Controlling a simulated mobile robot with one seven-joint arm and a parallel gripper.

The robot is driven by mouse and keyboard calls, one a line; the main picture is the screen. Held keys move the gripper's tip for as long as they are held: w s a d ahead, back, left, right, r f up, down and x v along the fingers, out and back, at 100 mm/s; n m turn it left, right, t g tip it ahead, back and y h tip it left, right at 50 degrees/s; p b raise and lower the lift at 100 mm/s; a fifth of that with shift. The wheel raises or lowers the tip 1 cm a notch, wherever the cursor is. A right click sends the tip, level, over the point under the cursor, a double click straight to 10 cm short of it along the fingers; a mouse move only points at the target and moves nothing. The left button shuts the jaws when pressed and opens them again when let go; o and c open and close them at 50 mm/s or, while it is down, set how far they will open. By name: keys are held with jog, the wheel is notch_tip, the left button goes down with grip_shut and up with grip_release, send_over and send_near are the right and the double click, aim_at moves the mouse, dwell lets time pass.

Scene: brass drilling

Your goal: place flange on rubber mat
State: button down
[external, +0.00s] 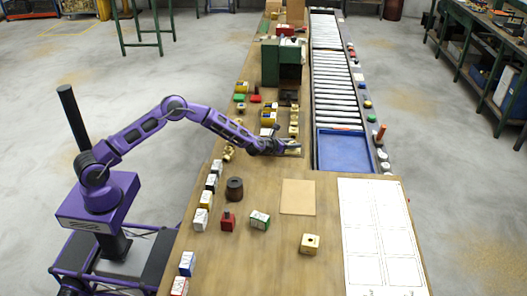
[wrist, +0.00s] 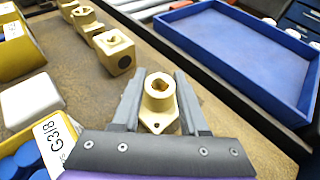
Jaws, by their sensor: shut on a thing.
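The brass flange (wrist: 158,98), with a round raised boss and a diamond-shaped base with a small hole, is between the two fingers of my gripper (wrist: 160,85) in the wrist view. My gripper is shut on it. In the external view my gripper (external: 285,147) is over the table near the left corner of the blue tray, and the flange is too small to make out well. A flat tan square (external: 298,197), which looks like the mat, lies bare on the table nearer the camera. The mat is not seen in the wrist view.
The blue tray (external: 344,151) ends the roller conveyor (external: 334,75). Brass parts (wrist: 114,52) stand in a row ahead of my gripper. A dark round pot (external: 234,189), a green-and-white box (external: 259,220) and a brass block (external: 310,243) stand around the mat. A white sheet (external: 380,235) lies right.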

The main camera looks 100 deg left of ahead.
jog(key=shift+f, duration=0.1)
jog(key=shift+c, duration=2.2)
grip_release()
jog(key=shift+d+r, duration=0.1)
jog(key=shift+r, duration=0.1)
jog(key=v, duration=1.2)
